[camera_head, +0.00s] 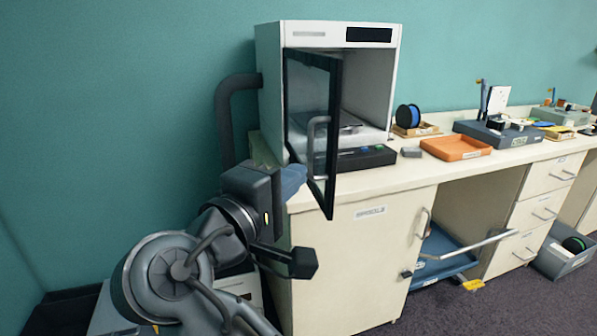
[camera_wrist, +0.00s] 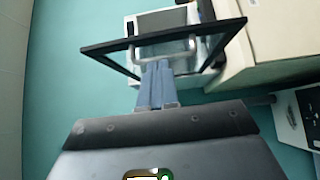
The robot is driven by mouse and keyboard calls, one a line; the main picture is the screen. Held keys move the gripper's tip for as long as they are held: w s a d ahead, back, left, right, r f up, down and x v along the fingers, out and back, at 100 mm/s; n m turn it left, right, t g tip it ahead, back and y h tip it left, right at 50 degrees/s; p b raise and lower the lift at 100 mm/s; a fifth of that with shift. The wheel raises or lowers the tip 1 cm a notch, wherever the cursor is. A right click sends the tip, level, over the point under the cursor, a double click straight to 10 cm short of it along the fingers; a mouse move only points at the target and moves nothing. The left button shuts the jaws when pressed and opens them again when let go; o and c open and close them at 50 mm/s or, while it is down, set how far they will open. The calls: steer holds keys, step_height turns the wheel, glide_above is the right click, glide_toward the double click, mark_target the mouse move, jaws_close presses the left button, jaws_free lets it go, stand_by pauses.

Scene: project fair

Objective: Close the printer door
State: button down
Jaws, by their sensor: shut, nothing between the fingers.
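The printer (camera_head: 268,90) is a white, box-shaped cabinet standing on the counter. Its door (camera_head: 331,130) is a glass panel in a black frame, swung open at the left side and jutting toward me. A grey bar handle (camera_head: 312,148) is on the door. My gripper (camera_head: 298,176) is shut and empty, at the left of the door's lower part. In the wrist view, the blue-grey fingers (camera_wrist: 158,68) point at the door (camera_wrist: 110,46), with their tips close to the handle (camera_wrist: 190,50). I cannot tell whether they touch it.
A cupboard door (camera_head: 369,255) is below. A dark pipe (camera_head: 224,120) runs along the wall at left.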

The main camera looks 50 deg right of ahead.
mark_target(329, 149)
steer(key=d, duration=0.5)
steer(key=w+d+p, duration=0.1)
steer(key=d, duration=0.2)
steer(key=shift+d, duration=0.25)
